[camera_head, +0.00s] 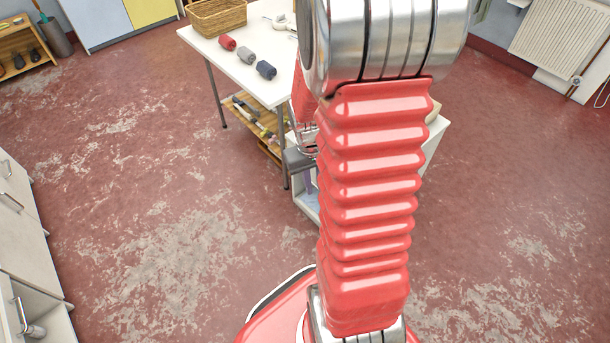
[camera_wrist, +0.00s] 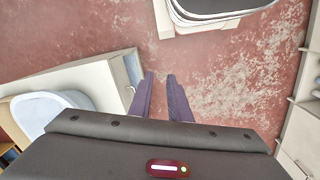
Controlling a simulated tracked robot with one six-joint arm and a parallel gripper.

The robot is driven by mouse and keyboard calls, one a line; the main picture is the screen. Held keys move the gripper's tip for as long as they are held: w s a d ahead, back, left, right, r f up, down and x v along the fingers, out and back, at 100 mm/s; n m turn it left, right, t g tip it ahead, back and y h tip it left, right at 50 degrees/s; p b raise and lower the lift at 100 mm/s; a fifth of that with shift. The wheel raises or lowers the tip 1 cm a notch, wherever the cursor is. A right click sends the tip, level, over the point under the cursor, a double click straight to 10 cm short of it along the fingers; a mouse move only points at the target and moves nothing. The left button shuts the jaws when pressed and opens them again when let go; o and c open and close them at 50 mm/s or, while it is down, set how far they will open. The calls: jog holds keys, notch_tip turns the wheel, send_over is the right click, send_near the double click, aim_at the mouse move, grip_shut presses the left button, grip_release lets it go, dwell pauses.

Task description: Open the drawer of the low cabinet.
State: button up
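A low white cabinet (camera_head: 434,140) stands behind my arm in the head view, which hides most of it. In the wrist view its pale top (camera_wrist: 85,75) is at the left, with a light blue-grey face (camera_wrist: 131,68) turned towards the fingers. In the head view my gripper (camera_head: 309,187) is partly hidden beside my arm.
A white table (camera_head: 235,62) with a basket (camera_head: 216,17) and several rolls stands behind the gripper. White units (camera_head: 18,225) with metal handles line the left edge. A radiator (camera_head: 560,42) is at the back right. Open floor (camera_head: 150,220) lies between.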

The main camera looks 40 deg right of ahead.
jog(key=s+d+f+n+t, duration=0.1)
jog(key=d+f, duration=0.4)
jog(key=f, duration=0.7)
jog(key=s+d+f+n, duration=0.1)
jog(key=d+f, duration=0.5)
jog(key=f, duration=0.7)
notch_tip(320, 180, down, 18)
jog(key=r+n+t, duration=0.1)
jog(key=n+t, duration=0.2)
jog(key=t, duration=0.2)
jog(key=w+d+r+n+t+h, duration=0.2)
jog(key=w+r+n+t+h, duration=0.2)
jog(key=w+r+n+t, duration=0.2)
notch_tip(320, 180, up, 2)
jog(key=w+t, duration=0.2)
jog(key=t, duration=0.1)
jog(key=shift+n, duration=0.3)
jog(key=shift+w+d, duration=0.1)
jog(key=shift+w, duration=0.15)
jog(key=x, duration=1.3)
jog(key=shift+w+d+r, duration=0.15)
jog(key=shift+w, duration=0.15)
